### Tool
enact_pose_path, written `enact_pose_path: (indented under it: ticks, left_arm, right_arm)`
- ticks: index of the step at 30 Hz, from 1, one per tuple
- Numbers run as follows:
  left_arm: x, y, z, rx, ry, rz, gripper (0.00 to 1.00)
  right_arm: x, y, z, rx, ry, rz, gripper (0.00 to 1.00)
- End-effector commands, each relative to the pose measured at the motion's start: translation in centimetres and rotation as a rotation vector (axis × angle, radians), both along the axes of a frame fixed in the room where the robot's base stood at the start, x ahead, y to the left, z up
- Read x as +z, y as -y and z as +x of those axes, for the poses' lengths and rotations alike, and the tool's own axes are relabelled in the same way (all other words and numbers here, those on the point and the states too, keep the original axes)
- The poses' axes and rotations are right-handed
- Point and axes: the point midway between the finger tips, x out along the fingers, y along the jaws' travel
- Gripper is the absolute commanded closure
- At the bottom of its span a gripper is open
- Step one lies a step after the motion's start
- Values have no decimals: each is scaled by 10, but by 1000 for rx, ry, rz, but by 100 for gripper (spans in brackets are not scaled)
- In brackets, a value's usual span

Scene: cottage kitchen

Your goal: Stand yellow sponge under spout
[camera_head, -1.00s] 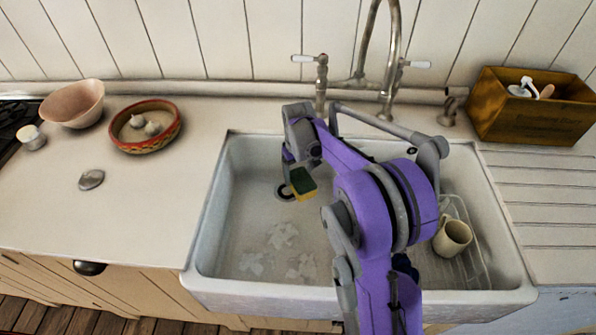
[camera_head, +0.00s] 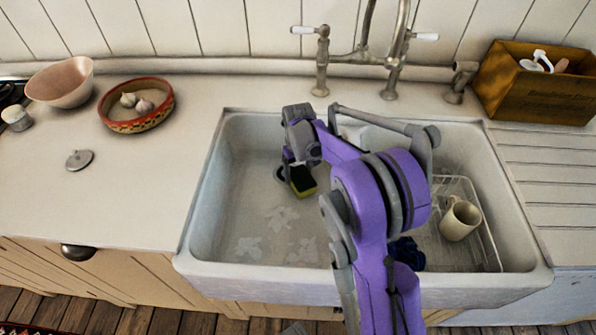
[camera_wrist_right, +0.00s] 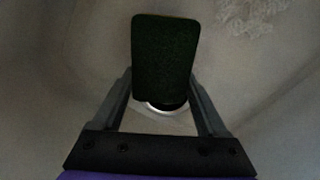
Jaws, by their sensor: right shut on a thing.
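My right gripper (camera_head: 296,166) is low inside the white sink (camera_head: 245,210), shut on the yellow sponge (camera_head: 303,182). The sponge's dark green face shows with a yellow edge. In the right wrist view the sponge (camera_wrist_right: 165,58) sticks out between the two fingers, green face to the camera. The sponge is beside the drain (camera_head: 281,173), partly hidden by the gripper; I cannot tell whether it touches the sink floor. The tap's spout (camera_head: 370,15) rises behind the sink, its top cut off by the picture edge. My left gripper is not in view.
A mug (camera_head: 460,220) stands on a wire rack (camera_head: 482,232) at the sink's right. A dark blue thing (camera_head: 406,254) lies partly behind my arm. A bowl with garlic (camera_head: 136,122) and a wooden box (camera_head: 530,95) stand on the counter. The sink's left floor is open.

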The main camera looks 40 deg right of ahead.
Motion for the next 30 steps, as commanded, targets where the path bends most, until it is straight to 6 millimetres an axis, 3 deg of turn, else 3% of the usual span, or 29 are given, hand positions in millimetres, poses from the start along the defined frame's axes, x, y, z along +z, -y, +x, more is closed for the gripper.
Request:
enact_pose_path:
  ticks: [4, 5, 9, 16, 20, 30]
  left_arm:
    - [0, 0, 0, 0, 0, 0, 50]
    - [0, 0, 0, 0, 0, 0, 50]
    - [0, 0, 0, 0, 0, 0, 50]
    - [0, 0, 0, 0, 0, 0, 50]
    - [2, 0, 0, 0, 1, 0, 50]
    - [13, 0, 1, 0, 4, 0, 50]
  right_arm:
    - [0, 0, 0, 0, 0, 0, 75]
    - [0, 0, 0, 0, 0, 0, 23]
    - [0, 0, 0, 0, 0, 0, 0]
    - [1, 0, 0, 0, 0, 0, 0]
    - [12, 0, 0, 0, 0, 0, 0]
    - [79, 0, 0, 0, 0, 0, 0]
